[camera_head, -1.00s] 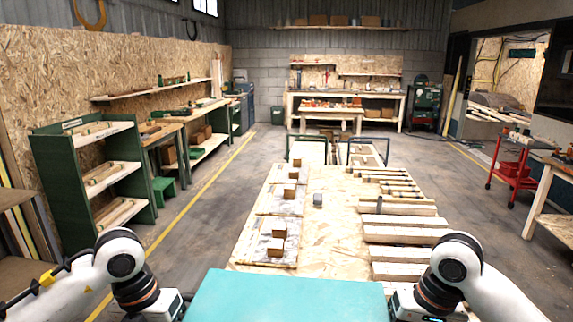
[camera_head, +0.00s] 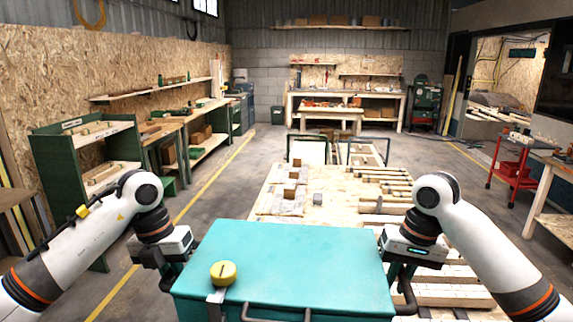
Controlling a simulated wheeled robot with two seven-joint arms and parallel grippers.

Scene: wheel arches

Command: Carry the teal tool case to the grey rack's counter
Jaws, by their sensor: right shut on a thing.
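The teal tool case (camera_head: 300,262) fills the bottom middle of the head view, level and close to me, in front of the long table. A yellow round object (camera_head: 223,273) sits on its lid near the front left. My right gripper (camera_head: 402,284) is at the case's right side, shut on the case; its fingertips are partly hidden. My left gripper (camera_head: 168,272) is at the left side, its fingers dark and partly hidden by the case, so its grip is unclear. I cannot make out a grey rack in this view.
The long table (camera_head: 328,208) with timber and blocks lies beyond the case. A green shelf rack (camera_head: 45,180) stands left, a workbench (camera_head: 345,98) at the back, and a red cart (camera_head: 515,170) right. Open floor (camera_head: 225,190) runs along the yellow line.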

